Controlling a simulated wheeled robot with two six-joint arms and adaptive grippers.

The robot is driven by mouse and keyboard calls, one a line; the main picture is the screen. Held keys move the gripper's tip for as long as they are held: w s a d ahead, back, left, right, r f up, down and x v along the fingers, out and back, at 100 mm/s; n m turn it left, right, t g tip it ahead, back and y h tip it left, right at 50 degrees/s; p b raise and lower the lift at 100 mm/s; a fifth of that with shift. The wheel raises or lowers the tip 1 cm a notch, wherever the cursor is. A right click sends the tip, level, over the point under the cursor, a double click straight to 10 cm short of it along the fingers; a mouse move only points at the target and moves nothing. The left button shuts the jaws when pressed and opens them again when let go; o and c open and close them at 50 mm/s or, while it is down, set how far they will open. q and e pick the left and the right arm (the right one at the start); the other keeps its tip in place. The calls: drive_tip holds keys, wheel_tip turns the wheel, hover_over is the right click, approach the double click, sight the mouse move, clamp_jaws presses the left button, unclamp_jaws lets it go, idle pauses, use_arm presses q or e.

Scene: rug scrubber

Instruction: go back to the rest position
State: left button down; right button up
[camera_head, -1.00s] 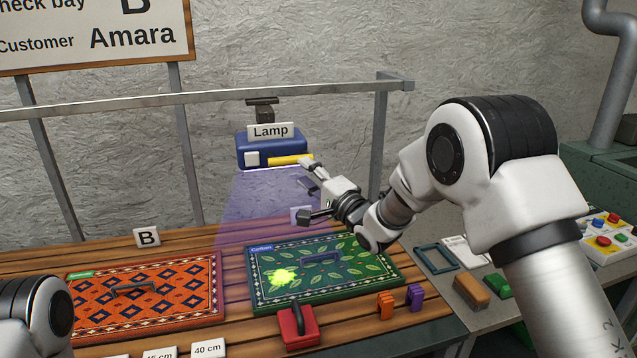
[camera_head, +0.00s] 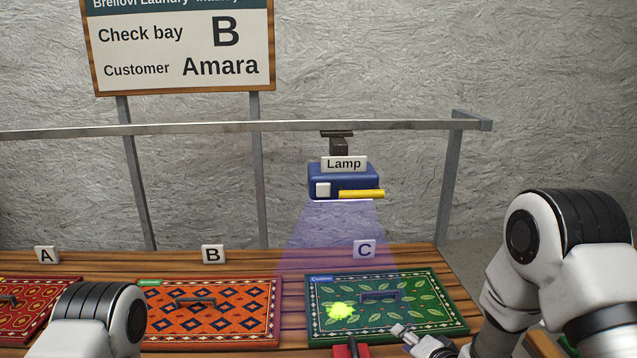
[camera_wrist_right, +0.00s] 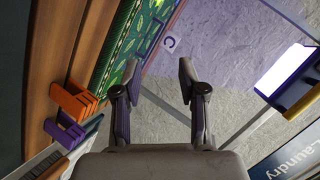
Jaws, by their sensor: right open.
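My right gripper (camera_head: 412,341) is low in the head view, by the front right part of the green rug. In the right wrist view its two fingers (camera_wrist_right: 160,78) are apart with nothing between them. The blue lamp (camera_head: 343,181), with a yellow bar (camera_head: 361,194), hangs from the rail and casts purple light down over the green rug (camera_head: 428,290) in bay C. A bright yellow-green spot (camera_head: 340,311) glows on that rug. Only a rounded part of my left arm shows at bottom left; the left gripper is out of view.
An orange rug (camera_head: 253,295) lies in bay B, and a red rug (camera_head: 50,288) lies partly hidden in bay A. A red block (camera_head: 343,351) is at the front edge. In the right wrist view, orange (camera_wrist_right: 74,102) and purple (camera_wrist_right: 66,133) pieces stand beside the green rug.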

drive_tip(key=s+d+f+n+g+h, duration=0.2)
drive_tip(key=s+f+n+g, duration=0.15)
drive_tip(key=s+f, duration=0.8)
drive_tip(key=s+d+f+n+g+b, duration=0.1)
drive_tip(key=s+f+g, duration=0.3)
drive_tip(key=s, duration=0.8)
drive_tip(key=s+d+f+n+g+h+b, duration=0.1)
drive_tip(key=s+f+n+g, duration=0.3)
drive_tip(key=s+f, duration=0.4)
drive_tip(key=s+g, duration=0.1)
drive_tip(key=s, duration=0.4)
drive_tip(key=shift+d+h, duration=0.3)
drive_tip(key=shift+s+n, duration=0.2)
drive_tip(key=shift+n, duration=0.05)
drive_tip(key=shift+w, duration=0.1)
